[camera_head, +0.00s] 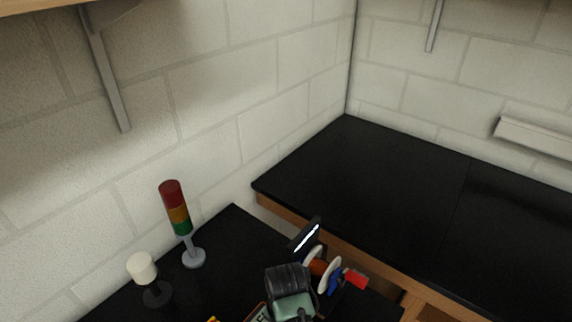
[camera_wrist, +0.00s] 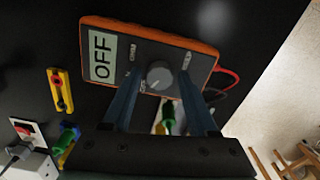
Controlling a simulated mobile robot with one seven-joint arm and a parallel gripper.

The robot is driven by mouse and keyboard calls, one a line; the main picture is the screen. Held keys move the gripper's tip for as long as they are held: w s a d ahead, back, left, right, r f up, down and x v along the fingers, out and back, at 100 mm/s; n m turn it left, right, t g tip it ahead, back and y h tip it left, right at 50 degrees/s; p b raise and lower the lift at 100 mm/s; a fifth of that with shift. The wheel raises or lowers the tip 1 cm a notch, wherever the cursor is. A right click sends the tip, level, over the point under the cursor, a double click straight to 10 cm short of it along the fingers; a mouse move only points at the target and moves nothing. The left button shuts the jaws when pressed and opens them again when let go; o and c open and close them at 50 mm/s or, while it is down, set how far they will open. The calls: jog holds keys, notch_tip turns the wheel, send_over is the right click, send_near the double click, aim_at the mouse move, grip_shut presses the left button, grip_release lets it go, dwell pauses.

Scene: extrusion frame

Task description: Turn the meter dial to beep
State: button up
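The meter (camera_wrist: 205,60) is a grey box with an orange rim, seen at the top of the wrist view. Its screen (camera_wrist: 102,57) reads OFF. The round grey dial (camera_wrist: 159,76) is near the middle of its face, with its pointer hard to read. My gripper (camera_wrist: 160,83) is open, with one blue finger on each side of the dial and gaps between; contact does not show. In the head view, only a small piece of the meter (camera_head: 262,314) shows at the bottom edge, mostly hidden by my arm's end.
A red, amber and green signal tower (camera_head: 178,212) and a white-capped lamp (camera_head: 142,268) stand left. Spools (camera_head: 322,270) and a red piece (camera_head: 355,279) lie right. In the wrist view are a yellow part (camera_wrist: 60,90), a red button (camera_wrist: 22,132) and red cables (camera_wrist: 232,80).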

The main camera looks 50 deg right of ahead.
grip_shut()
